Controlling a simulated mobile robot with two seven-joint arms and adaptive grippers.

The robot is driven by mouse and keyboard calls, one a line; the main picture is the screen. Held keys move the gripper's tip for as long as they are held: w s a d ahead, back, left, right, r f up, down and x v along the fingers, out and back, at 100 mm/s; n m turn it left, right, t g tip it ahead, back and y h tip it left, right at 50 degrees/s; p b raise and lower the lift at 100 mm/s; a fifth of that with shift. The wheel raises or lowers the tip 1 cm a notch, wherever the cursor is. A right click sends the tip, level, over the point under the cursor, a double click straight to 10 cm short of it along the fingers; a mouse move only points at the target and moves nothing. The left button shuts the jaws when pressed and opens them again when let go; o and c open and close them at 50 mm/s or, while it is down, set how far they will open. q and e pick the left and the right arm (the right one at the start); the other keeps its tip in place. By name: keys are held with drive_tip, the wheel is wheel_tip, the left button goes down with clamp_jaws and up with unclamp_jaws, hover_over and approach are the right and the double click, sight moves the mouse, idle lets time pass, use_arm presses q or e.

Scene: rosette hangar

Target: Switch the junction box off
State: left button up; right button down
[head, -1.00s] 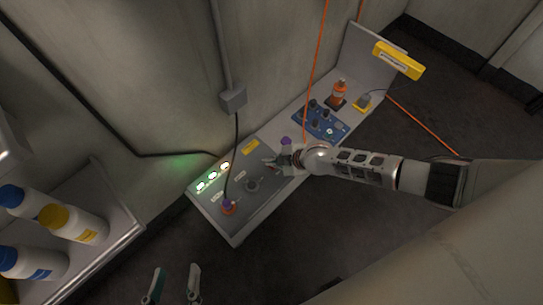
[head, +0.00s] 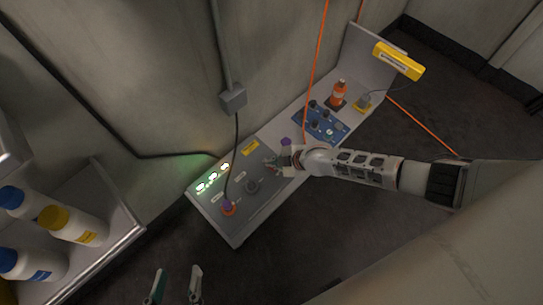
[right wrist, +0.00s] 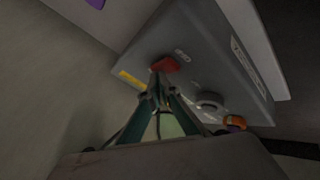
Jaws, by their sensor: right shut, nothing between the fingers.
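My left gripper (head: 174,287) is open, low in the head view.
A blue panel with knobs (head: 321,124), an orange bottle (head: 339,91) and a yellow-based connector (head: 363,103) stand farther along the bench. An orange cable (head: 318,60) hangs behind my right gripper.

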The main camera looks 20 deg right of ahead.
use_arm(q)
drive_tip(key=shift+f, duration=0.1)
use_arm(e)
drive_tip(key=shift+s+d+f, duration=0.25)
drive_tip(key=shift+s+f, duration=0.2)
drive_tip(key=shift+s, duration=0.3)
drive_tip(key=shift+w+r+p, duration=0.25)
drive_tip(key=shift+r+p, duration=0.05)
drive_tip(key=shift+r, duration=0.15)
drive_tip(key=r+p, duration=0.1)
drive_tip(key=r, duration=0.1)
drive_tip(key=w+r+p, duration=0.1)
drive_tip(key=r, duration=0.2)
drive_tip(key=shift+w+a, duration=0.2)
drive_tip(key=shift+r, duration=0.15)
use_arm(q)
wheel_tip(320, 180, up, 6)
drive_tip(key=w+t, duration=0.1)
drive_tip(key=w, duration=0.1)
drive_tip(key=shift+w, duration=0.35)
use_arm(e)
drive_tip(key=shift+s, duration=0.15)
use_arm(q)
drive_tip(key=shift+f, duration=0.1)
